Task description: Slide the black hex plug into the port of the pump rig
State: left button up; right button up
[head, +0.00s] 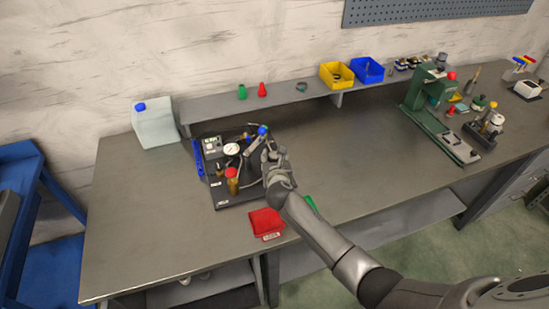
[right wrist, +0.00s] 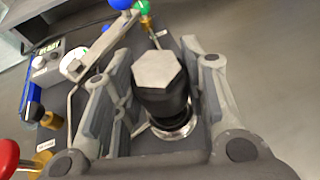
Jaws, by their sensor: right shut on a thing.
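The pump rig (head: 240,194) is a dark base plate on the bench, carrying a round gauge, a small display box, brass fittings and a blue-knobbed lever. My right gripper (head: 270,152) is over the right part of the rig. In the right wrist view its fingers (right wrist: 160,82) are shut on the black hex plug (right wrist: 163,103), which has a grey hexagonal top and a black round body. A shiny ring (right wrist: 175,130) shows at the plug's lower end; I cannot tell whether it belongs to the plug or the port. The port is otherwise hidden. My left gripper is out of view.
A white jug (head: 155,124) stands at the back left. A raised shelf with yellow (head: 335,76) and blue bins runs behind. A green press (head: 434,125) stands right; the bench between is clear.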

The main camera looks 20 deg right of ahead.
jog(key=shift+r, duration=0.1)
dwell(0.7)
jog(key=shift+f+b, duration=0.75)
jog(key=shift+f, duration=0.8)
jog(key=o, duration=1)
jog(key=shift+s, duration=0.1)
jog(key=shift+o, duration=1.4)
jog(key=shift+f, duration=0.15)
jog(key=v, duration=1.2)
